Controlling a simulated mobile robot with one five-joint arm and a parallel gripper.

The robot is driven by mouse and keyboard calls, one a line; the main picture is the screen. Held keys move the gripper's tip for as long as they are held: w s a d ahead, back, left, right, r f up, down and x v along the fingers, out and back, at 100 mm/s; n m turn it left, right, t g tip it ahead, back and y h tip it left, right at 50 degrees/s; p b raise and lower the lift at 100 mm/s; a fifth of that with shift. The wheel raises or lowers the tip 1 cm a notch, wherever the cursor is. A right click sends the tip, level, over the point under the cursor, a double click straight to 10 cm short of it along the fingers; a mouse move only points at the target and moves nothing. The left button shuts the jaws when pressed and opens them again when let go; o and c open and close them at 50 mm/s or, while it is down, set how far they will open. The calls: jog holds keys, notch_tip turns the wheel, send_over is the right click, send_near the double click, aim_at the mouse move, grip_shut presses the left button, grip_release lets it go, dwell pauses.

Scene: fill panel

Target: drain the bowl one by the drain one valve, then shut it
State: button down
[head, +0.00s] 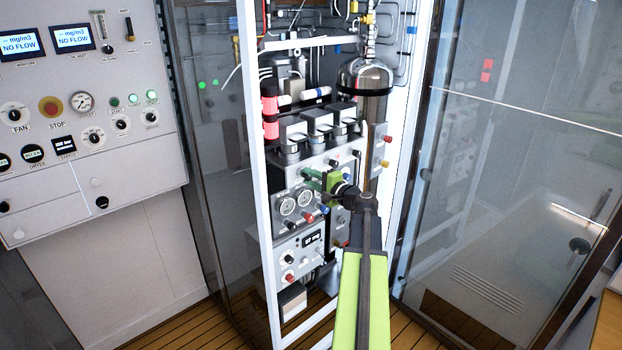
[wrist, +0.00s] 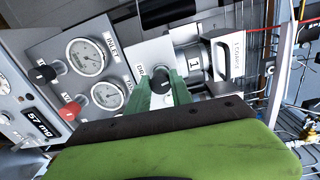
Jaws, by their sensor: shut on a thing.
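My gripper (wrist: 160,98) has its green fingers closed around a small dark knob (wrist: 161,82) on the grey panel. A partly covered label starting "DR" sits beside this knob, which appears to be the drain one valve. Bowl one (wrist: 193,64), marked "1", is right beside the knob in the wrist view, with a grey bracket-like housing next to it. In the head view my gripper (head: 311,178) reaches the panel under the leftmost of three housings (head: 291,131). The fingers hide most of the knob there, and I cannot tell how far it is turned or the bowl's liquid level.
Two round gauges (head: 296,202) with black, red and blue knobs sit close below my gripper. A small display (head: 312,239) is lower down. The white cabinet frame (head: 258,170) and open glass door (head: 500,180) flank my arm. A control panel (head: 80,110) stands left.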

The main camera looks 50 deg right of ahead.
jog(key=shift+r+m, duration=0.1)
jog(key=shift+m, duration=1)
jog(key=c, duration=1.2)
grip_release()
jog(key=shift+o, duration=0.2)
jog(key=s+a, duration=0.1)
jog(key=s, duration=1.6)
jog(key=shift+s+r+p, duration=0.2)
jog(key=shift+r+p, duration=0.15)
